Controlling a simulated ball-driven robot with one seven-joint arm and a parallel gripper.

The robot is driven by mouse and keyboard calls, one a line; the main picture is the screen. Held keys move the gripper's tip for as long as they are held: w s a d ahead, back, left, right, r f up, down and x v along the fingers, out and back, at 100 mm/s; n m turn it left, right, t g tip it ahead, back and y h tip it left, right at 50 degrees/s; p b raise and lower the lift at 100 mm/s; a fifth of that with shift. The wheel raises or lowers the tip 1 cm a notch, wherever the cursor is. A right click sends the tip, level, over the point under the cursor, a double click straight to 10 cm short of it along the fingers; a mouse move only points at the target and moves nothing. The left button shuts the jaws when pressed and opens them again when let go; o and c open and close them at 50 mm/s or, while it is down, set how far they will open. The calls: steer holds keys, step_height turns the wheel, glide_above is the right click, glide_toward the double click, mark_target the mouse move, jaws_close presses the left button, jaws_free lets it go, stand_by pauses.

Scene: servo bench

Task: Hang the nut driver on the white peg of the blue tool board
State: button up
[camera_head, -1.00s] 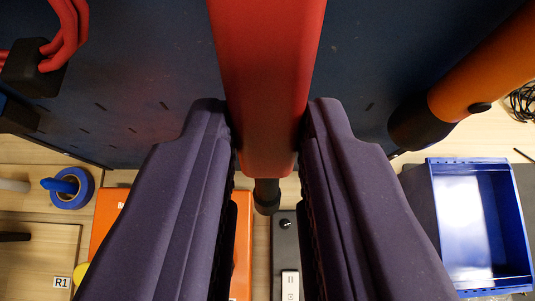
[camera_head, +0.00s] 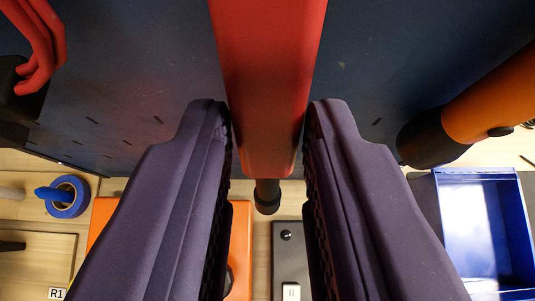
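The nut driver, with a red handle (camera_head: 267,85) and a narrow dark end (camera_head: 267,197), lies between the fingers of my gripper (camera_head: 268,125). The fingertips are close against both sides of the handle, and I take the gripper as shut on it. The handle runs off the top edge of the picture. The tool board (camera_head: 130,75) is the dark blue panel with small slots behind the handle. The white peg is not visible in this view.
A tool with red handles (camera_head: 35,50) is at the upper left; an orange and black tool (camera_head: 485,100) is at the right. Beyond the board's edge are a blue tape roll (camera_head: 70,204), an orange surface (camera_head: 241,245), a dark grey box (camera_head: 288,250) and a blue bin (camera_head: 440,235).

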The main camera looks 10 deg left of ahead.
steer(key=o, duration=0.4)
